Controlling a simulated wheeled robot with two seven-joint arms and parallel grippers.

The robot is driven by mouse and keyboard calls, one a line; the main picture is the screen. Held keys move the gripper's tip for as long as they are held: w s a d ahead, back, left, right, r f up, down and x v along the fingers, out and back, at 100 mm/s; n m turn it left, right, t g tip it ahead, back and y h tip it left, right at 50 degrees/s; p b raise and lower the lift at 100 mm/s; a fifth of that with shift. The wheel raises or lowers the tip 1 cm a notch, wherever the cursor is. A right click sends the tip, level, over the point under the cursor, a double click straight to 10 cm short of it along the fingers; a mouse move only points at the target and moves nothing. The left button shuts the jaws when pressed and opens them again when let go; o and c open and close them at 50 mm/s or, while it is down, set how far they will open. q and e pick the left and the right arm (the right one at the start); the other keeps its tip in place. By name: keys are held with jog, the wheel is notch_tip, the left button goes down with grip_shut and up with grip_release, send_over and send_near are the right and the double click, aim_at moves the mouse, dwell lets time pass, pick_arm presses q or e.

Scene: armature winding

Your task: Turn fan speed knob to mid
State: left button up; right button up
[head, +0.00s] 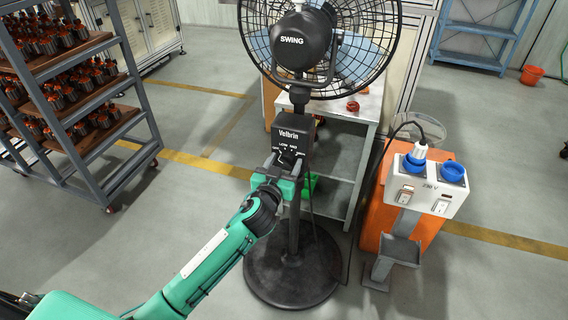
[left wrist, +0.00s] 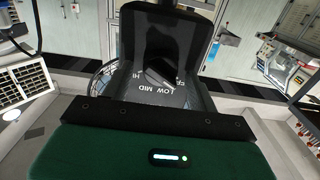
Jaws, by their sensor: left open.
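The fan stands upright, with a dark control box (head: 304,134) marked "Velbrin" on its pole. LOW and MID labels show on the box in the head view. The dark speed knob (left wrist: 160,72) shows in the left wrist view, with LOW, MID and other labels around it. Its pointer seems to lie near the LOW side, but the exact setting is hard to read. My left gripper (head: 288,163) is open, right at the knob in front of the box. Whether its fingers touch the knob is unclear. My right gripper is out of view.
The caged fan head (head: 318,45) is above the box, and its round black base (head: 292,275) is on the floor. An orange stand with a white 230 V socket box (head: 431,186) is to the right. A loaded rack (head: 85,95) is at left. A grey bench (head: 345,140) stands behind.

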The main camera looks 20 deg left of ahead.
pick_arm(q)
jog(key=c, duration=0.9)
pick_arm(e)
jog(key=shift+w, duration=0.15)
pick_arm(q)
jog(key=shift+c, duration=0.2)
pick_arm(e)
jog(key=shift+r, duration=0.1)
